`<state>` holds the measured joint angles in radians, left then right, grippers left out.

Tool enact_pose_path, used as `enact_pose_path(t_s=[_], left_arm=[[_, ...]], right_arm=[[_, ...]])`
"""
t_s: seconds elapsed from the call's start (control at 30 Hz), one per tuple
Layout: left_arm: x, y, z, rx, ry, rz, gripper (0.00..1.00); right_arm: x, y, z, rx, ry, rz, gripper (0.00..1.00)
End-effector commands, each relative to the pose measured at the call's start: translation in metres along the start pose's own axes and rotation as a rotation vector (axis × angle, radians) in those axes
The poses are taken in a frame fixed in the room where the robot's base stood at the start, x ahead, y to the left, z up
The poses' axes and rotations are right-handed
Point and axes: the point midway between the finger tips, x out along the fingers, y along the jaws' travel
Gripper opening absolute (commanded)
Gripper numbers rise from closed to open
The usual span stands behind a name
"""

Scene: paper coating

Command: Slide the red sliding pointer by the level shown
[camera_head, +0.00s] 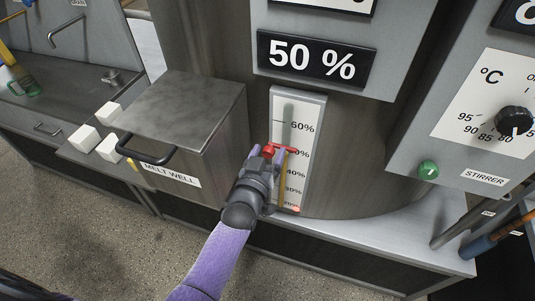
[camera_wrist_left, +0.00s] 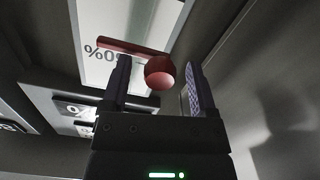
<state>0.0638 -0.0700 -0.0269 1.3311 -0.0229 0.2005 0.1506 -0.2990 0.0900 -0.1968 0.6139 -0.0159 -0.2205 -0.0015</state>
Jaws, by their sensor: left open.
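The red sliding pointer (camera_head: 285,150) sits on a white upright percent scale (camera_head: 312,118). Its bar lies at the label between 60% and 40%, whose first digit is covered. The level display (camera_head: 317,60) above reads 50 %. My left gripper (camera_head: 263,160) is at the pointer's left end. In the left wrist view, the pointer's round red knob (camera_wrist_left: 160,72) shows between the two open fingers of the left gripper (camera_wrist_left: 157,64), with a gap visible on the right side. Contact on the left side cannot be told. My right gripper is not in view.
A metal box labelled MELT WELL (camera_head: 190,115) with a dark handle stands just left of the scale. A panel with a dial and a green button (camera_head: 428,170), labelled STIRRER, is at the right. The ledge (camera_head: 370,225) below is mostly clear.

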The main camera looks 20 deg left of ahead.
Motion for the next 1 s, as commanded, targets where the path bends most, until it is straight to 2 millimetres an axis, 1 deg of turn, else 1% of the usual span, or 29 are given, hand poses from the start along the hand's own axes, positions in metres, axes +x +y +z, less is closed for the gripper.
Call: enact_pose_path(t_s=[0.07,0.1,0.27,0.3,0.37,0.4,0.43,0.47,1.0], left_arm=[[-0.0002,0.0,-0.0001,0.0,0.0,0.0,0.76],[-0.0003,0.0,-0.0001,0.0,0.0,0.0,0.73],[-0.0004,0.0,0.0,0.0,0.0,0.0,0.4],[-0.0004,0.0,0.0,0.0,0.0,0.0,0.31],[-0.0005,0.0,0.0,0.0,-0.001,0.0,0.18],[-0.0005,0.0,0.0,0.0,-0.001,0.0,0.1],[-0.0005,0.0,0.0001,0.0,-0.001,0.0,0.04],[-0.0005,0.0,0.0001,0.0,-0.001,0.0,0.0],[-0.0007,-0.0001,0.0003,0.0,-0.001,0.0,0.0]], right_arm=[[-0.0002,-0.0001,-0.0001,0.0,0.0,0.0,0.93],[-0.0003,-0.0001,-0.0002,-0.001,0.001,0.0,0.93],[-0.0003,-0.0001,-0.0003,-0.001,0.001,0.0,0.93],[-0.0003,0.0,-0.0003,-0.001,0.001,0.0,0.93],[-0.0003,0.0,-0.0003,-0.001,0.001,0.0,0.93],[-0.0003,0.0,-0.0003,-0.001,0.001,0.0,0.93],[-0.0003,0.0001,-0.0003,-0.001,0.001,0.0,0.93],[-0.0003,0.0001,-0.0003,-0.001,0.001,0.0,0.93],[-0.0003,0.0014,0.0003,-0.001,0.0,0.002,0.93]])
